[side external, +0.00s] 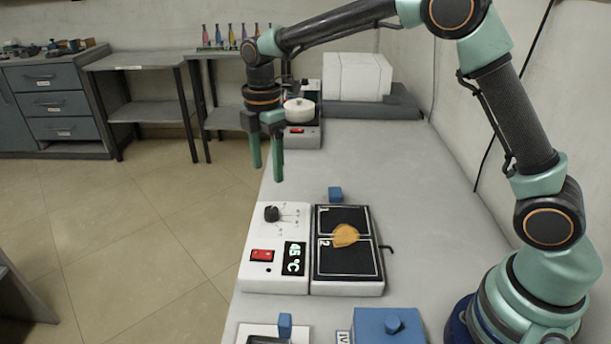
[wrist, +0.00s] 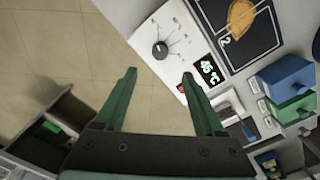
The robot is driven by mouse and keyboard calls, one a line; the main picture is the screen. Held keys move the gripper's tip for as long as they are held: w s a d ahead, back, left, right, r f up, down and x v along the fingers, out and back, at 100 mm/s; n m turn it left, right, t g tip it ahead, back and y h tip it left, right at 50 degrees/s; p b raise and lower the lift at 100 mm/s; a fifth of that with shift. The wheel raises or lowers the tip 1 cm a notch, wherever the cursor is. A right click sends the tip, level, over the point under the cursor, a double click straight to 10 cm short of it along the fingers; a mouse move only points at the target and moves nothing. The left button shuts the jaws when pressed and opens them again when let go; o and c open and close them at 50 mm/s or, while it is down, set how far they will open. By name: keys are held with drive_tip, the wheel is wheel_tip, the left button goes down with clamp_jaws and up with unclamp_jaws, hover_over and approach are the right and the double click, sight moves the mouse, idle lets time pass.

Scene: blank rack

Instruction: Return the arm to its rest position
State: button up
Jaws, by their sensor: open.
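My gripper (side external: 266,160) hangs from my extended arm, fingers pointing down, above the left edge of the bench, behind the hot plate unit. Its two green fingers are apart with nothing between them. In the wrist view the open fingers (wrist: 159,95) also show empty, over the floor and the edge of the control box.
The bench holds a control box (side external: 276,228) reading 45 °C and a black two-zone plate (side external: 347,266) with an orange-brown piece (side external: 345,236) on it. A small blue block (side external: 335,194) sits behind; a blue box (side external: 388,326) stands in front. White blocks (side external: 356,77) stand at the back.

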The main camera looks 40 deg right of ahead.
drive_tip(key=shift+r, duration=0.5)
drive_tip(key=shift+r, duration=0.1)
drive_tip(key=s+d+r+m+t, duration=0.2)
drive_tip(key=s+d+r+m, duration=0.3)
drive_tip(key=s+r+m, duration=0.25)
drive_tip(key=s+d+m+t, duration=0.3)
drive_tip(key=s+d+m, duration=0.2)
drive_tip(key=s+m, duration=0.5)
drive_tip(key=shift+s+f+m+t, duration=0.25)
drive_tip(key=shift+s+m+t, duration=0.1)
drive_tip(key=shift+s, duration=0.7)
